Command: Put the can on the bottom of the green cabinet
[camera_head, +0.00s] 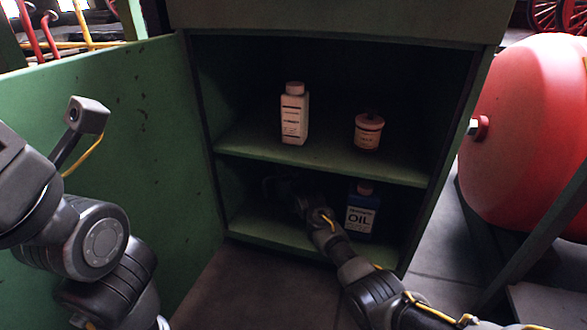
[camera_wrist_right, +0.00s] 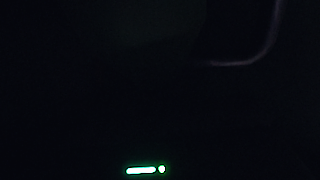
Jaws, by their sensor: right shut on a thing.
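The green cabinet (camera_head: 205,100) stands open in the head view, with an upper shelf and a dark bottom compartment. My right arm reaches into the left part of that bottom compartment. My right gripper (camera_head: 280,189) is shut on a dark object there, whose shape and label are lost in shadow, so I cannot tell if it is the can. I cannot tell whether it touches the cabinet floor. The right wrist view is almost black, with only a faint curved edge and a small green light. My left arm is at the left, its gripper not visible.
A blue oil container (camera_head: 361,212) stands in the bottom compartment, right of my right forearm. A white bottle (camera_head: 294,114) and a small reddish can-like container (camera_head: 368,131) stand on the upper shelf. The open green door (camera_head: 150,140) bounds the left; a red tank (camera_head: 530,130) stands right.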

